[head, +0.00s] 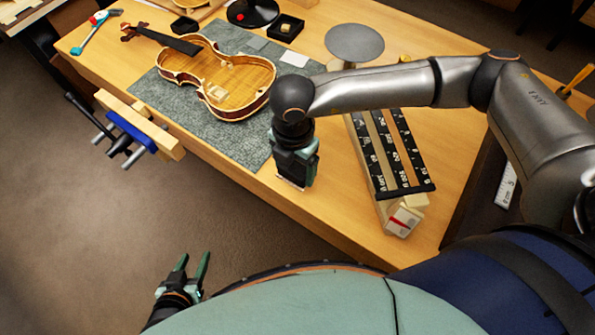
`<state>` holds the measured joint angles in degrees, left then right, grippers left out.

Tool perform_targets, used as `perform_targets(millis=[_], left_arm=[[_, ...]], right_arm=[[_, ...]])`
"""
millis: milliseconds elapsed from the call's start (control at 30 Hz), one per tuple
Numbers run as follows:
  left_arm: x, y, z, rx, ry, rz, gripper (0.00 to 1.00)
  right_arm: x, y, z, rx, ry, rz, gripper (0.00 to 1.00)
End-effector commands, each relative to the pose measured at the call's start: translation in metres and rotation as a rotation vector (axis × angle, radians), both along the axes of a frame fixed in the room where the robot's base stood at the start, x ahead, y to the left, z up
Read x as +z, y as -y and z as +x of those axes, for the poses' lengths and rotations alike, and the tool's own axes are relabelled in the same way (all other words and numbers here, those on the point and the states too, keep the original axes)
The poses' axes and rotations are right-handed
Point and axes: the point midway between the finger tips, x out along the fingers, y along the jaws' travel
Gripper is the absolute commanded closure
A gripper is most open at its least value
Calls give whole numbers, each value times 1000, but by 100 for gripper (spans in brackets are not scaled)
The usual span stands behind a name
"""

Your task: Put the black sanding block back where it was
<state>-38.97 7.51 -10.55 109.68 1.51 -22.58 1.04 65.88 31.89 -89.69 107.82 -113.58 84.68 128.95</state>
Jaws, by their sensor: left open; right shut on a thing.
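My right gripper (295,178) points down over the front part of the bench, just right of the grey mat. It is shut on a dark thing, taken to be the black sanding block, which the fingers almost wholly hide. Only a thin pale and reddish edge shows beneath the fingertips. I cannot tell whether it touches the bench top. A rack (410,188) with black strips bearing pale numbers lies to the right of this gripper. My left gripper (194,258) is open and empty, low in front of the bench over the floor.
A violin body (228,72) lies on the grey mat (180,103). A wooden vise (135,125) juts from the bench's front edge. A round grey disc (354,42) stands behind my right arm. A pale block with a red stripe (403,221) sits at the rack's near end.

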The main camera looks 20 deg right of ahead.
Motion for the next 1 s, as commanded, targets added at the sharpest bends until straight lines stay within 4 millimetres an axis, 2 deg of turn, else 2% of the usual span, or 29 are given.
perform_targets(millis=[67,267,667,700,833,1000], left_arm=[[2,0,0,0,0,0,50],[8,0,0,0,0,0,50],[3,0,0,0,0,0,50],[4,0,0,0,0,0,50],[4,0,0,0,0,0,50],[5,0,0,0,0,0,50]], right_arm=[[-8,9,-1,-4,-3,-4,70],[-34,7,-1,-2,-2,-2,70],[-42,7,-1,-2,-1,-1,70],[-40,7,0,-2,0,-1,15],[-40,7,0,-2,-1,-2,0],[-40,7,0,-2,-1,-2,0]])
